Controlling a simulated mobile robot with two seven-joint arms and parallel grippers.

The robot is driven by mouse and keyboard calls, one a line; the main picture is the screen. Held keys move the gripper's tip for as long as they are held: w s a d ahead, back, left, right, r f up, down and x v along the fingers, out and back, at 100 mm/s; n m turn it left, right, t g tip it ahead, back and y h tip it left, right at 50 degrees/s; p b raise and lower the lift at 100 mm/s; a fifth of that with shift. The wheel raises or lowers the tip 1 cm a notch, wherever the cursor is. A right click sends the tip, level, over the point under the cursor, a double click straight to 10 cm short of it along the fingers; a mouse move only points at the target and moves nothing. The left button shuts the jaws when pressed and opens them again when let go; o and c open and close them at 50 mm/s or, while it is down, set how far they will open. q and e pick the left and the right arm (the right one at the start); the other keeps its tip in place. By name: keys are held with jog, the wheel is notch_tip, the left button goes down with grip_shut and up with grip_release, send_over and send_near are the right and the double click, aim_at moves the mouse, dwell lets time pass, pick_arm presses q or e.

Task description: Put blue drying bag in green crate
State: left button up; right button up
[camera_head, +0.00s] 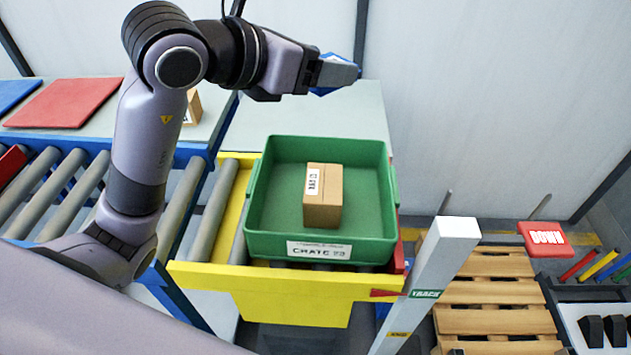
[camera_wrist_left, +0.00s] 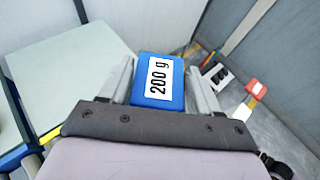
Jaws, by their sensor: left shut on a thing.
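My left gripper (camera_head: 338,72) is shut on the blue drying bag (camera_head: 322,91), high above and behind the green crate (camera_head: 262,190). In the left wrist view the blue drying bag (camera_wrist_left: 144,99) has a white label reading "200 g" and sits between the two fingers of my left gripper (camera_wrist_left: 158,85). In the head view the fingers hide most of the bag. The green crate stands upright on the yellow-framed roller section and is labelled "CRATE". It holds a brown cardboard box (camera_head: 328,212) near its middle. My right gripper is not in view.
A pale grey surface (camera_head: 255,115) lies behind the crate. A red panel (camera_head: 68,103) and another small box (camera_head: 192,108) are at the left. A white post (camera_head: 437,262) stands right of the crate, near a wooden pallet (camera_head: 495,302). The crate has bare floor around its box.

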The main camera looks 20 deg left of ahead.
pick_arm(q)
jog(key=b, duration=0.2)
send_over(319, 185)
notch_tip(319, 185, down, 13)
jog(key=shift+f, duration=0.15)
notch_tip(319, 185, down, 4)
jog(key=shift+f+b, duration=0.1)
jog(key=shift+b, duration=0.2)
jog(key=shift+f, duration=0.1)
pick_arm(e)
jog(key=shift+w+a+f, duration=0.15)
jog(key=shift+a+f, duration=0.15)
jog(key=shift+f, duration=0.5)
pick_arm(q)
jog(key=shift+f+b, duration=0.35)
jog(key=shift+f, duration=0.35)
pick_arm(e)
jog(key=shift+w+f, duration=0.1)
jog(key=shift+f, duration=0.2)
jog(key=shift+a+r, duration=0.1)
pick_arm(q)
jog(key=o, duration=1.1)
